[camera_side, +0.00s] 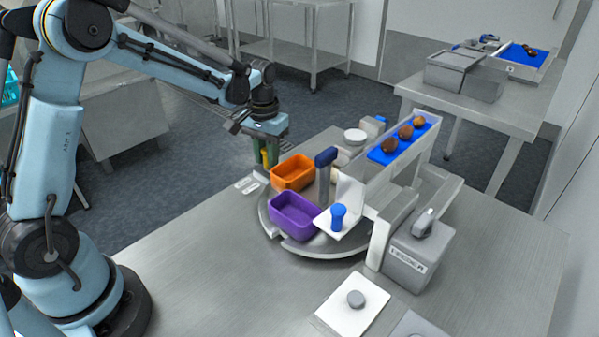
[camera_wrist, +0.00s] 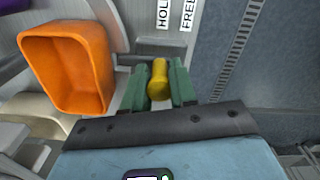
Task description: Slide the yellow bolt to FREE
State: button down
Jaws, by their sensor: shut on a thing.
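The yellow bolt (camera_wrist: 159,78) stands between the two green fingers of my gripper (camera_wrist: 160,90) in the wrist view. The gripper is shut on it. The HOLD label (camera_wrist: 163,14), cut off at the top edge, is roughly in line with the bolt. The FREE label (camera_wrist: 188,14) is just to its right. In the side view my gripper (camera_side: 266,158) is low behind the orange bin, with a bit of the yellow bolt (camera_side: 265,156) showing between the fingers. The bolt's lower end and its slot are hidden.
An orange bin (camera_side: 293,172) is close beside my gripper. A purple bin (camera_side: 293,216) shares the round turntable (camera_side: 300,249) with it. A dark blue-topped post (camera_side: 325,160) and a chute with dates (camera_side: 404,133) stand to the right. The table's front left is clear.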

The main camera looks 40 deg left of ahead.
jog(key=shift+a, duration=1.8)
jog(key=c, duration=1)
grip_release()
jog(key=shift+c, duration=0.2)
notch_tip(320, 180, up, 12)
jog(key=shift+d+r, duration=0.1)
